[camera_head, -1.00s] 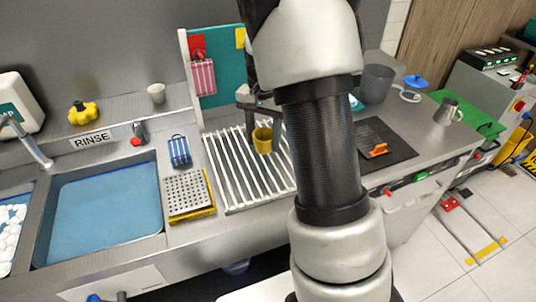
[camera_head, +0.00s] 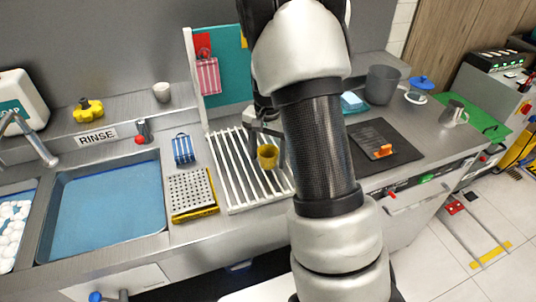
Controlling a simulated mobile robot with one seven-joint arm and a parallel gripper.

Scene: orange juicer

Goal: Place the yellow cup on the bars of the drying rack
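The yellow cup (camera_head: 268,157) is at the right part of the drying rack (camera_head: 228,172), which has white bars on the steel counter. My gripper (camera_head: 266,137) is at the cup's far upper side and appears shut on it. The fingertips are small and partly hidden by the cup and my arm. The cup looks roughly upright over the bars; I cannot tell whether its base touches them. My forearm hides the rack's right edge.
A teal board with a red-striped bag (camera_head: 208,76) stands behind the rack. A blue-striped holder (camera_head: 182,148) and a perforated block (camera_head: 191,192) are left of it, beside the rinse sink (camera_head: 105,212). A dark mat (camera_head: 368,150) with an orange item lies right.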

